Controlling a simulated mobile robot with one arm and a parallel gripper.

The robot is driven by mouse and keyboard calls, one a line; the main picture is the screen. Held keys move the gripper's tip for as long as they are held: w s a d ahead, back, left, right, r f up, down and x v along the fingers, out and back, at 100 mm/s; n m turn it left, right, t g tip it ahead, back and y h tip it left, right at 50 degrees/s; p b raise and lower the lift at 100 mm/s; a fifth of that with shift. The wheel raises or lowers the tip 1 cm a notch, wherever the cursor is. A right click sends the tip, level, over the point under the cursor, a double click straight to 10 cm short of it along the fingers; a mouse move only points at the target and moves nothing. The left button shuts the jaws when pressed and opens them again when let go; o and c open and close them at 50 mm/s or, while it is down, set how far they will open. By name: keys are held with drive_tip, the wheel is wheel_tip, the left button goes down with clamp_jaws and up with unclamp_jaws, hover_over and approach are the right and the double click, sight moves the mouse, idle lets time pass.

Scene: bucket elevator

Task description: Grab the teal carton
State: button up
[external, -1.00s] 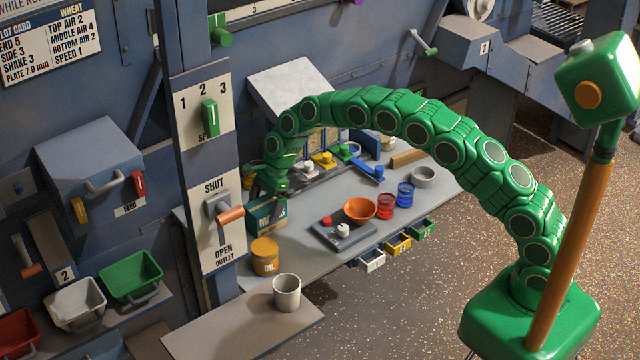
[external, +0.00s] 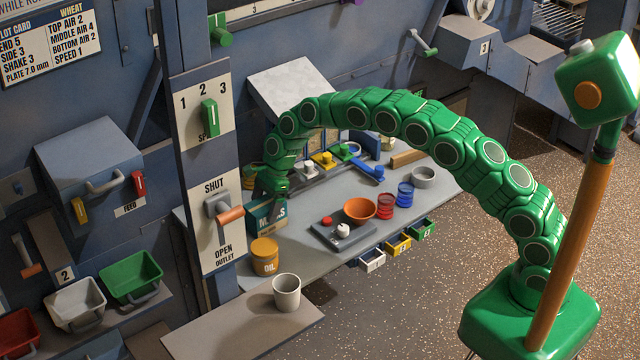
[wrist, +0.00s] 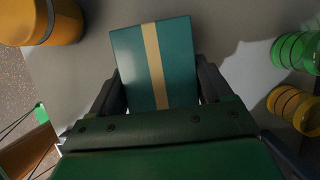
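The teal carton (external: 263,222) stands upright on the bench beside the oil tin, its lettered side partly hidden by a finger of my gripper. My gripper (external: 268,201) is over the carton, pointing down. In the wrist view the carton's teal top (wrist: 130,60) with a tan stripe lies between the two dark fingers of my gripper (wrist: 160,88). One finger is on each side. A narrow gap shows at the right finger; whether the left finger touches is hard to tell. The carton's lower part is hidden in the wrist view.
The yellow oil tin (external: 264,258) stands close in front of the carton. A grey tray (external: 325,236), an orange bowl (external: 361,209) and red (external: 386,207) and blue (external: 405,195) ribbed cups are to the right. The outlet lever (external: 230,215) is at left.

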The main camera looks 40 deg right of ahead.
drive_tip(key=shift+c, duration=1.3)
drive_tip(key=shift+r, duration=1.9)
drive_tip(key=shift+s+d+r, duration=0.2)
drive_tip(key=shift+s+r, duration=0.25)
drive_tip(key=shift+r, duration=0.1)
drive_tip(key=s+d+r, duration=0.5)
drive_tip(key=s+r, duration=0.3)
drive_tip(key=s, duration=0.4)
drive_tip(key=shift+d+r, duration=0.15)
drive_tip(key=shift+r, duration=0.15)
